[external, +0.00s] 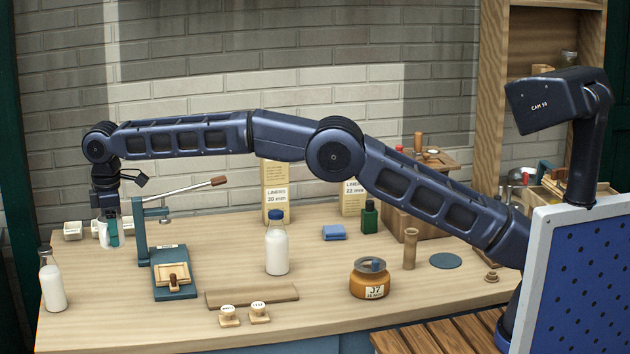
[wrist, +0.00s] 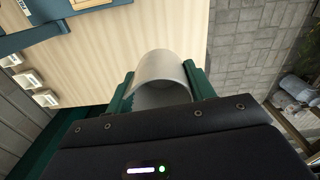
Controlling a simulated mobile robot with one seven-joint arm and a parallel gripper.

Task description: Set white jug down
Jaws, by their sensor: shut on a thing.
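The white jug (external: 103,236) is at the far left back of the wooden bench, partly hidden by a green finger. In the wrist view the white jug (wrist: 163,66) shows as a pale rounded cylinder with a shadowed opening facing the camera. My gripper (external: 109,238) points down there, its green fingers on either side of the jug. In the wrist view my gripper (wrist: 160,74) is shut on it. The jug looks upright and close to the bench top (external: 340,275); I cannot tell whether its base touches.
Small white boxes (external: 73,230) stand left of the jug. A teal lever press (external: 142,230) stands to its right. A milk bottle (external: 53,280) is at the front left corner; another bottle (external: 277,250) is mid-bench. The bench edge runs close beside the jug in the wrist view.

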